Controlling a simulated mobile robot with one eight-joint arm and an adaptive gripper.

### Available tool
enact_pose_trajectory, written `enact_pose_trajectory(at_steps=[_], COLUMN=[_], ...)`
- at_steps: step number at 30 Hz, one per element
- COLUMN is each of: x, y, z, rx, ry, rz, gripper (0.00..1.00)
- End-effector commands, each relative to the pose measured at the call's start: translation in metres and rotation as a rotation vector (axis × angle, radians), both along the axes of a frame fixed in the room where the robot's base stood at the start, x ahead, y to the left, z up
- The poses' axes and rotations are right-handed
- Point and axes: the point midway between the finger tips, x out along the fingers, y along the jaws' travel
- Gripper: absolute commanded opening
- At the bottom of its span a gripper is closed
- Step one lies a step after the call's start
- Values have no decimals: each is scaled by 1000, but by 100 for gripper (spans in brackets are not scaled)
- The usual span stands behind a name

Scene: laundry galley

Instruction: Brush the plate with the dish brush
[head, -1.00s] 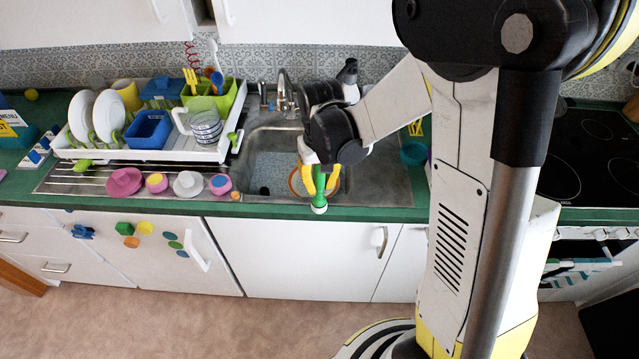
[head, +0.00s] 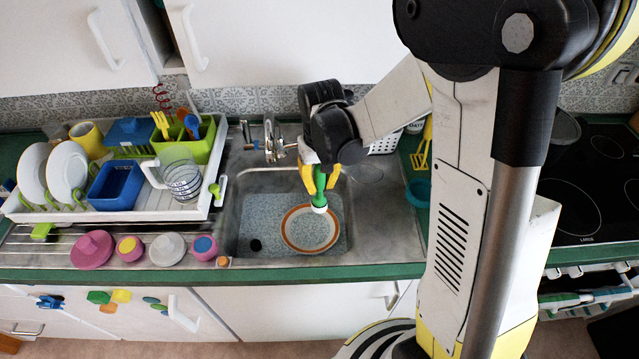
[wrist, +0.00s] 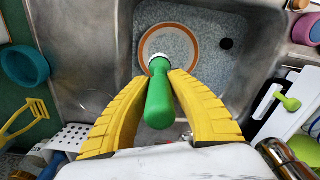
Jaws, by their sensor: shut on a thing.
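My gripper (head: 319,180) has yellow fingers shut on the green handle of the dish brush (head: 320,200). The brush points down, with its round white head lowest. In the wrist view the brush (wrist: 158,95) sits between the two fingers (wrist: 160,88), its white head away from the camera. The plate (head: 310,229), white with an orange-brown rim, lies on the floor of the sink. In the head view the brush head overlaps the plate's upper right part. In the wrist view it covers the near part of the plate (wrist: 170,35). I cannot tell whether the bristles touch the plate.
The steel sink (head: 232,215) has raised walls around the plate. A tap (head: 272,145) stands behind it. A white dish rack (head: 150,210) with plates, a blue tub and a measuring jug is to the left. A teal bowl (head: 418,193) is to the right.

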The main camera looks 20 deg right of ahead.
Motion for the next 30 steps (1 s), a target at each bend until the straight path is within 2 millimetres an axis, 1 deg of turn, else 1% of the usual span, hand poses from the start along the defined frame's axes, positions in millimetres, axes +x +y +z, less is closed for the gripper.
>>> enact_pose_trajectory(at_steps=[1,3,11,21,24,26,30], x=[0,0,0,0,-1,-2,-3], y=[0,0,0,0,0,0,0], z=[-3,-18,-58,-117,-74,-58,-19], rx=[0,0,0,0,-1,-2,-4], ry=[0,0,0,0,0,0,0], rz=[0,0,0,0,22,36,72], gripper=[0,0,0,0,0,0,0])
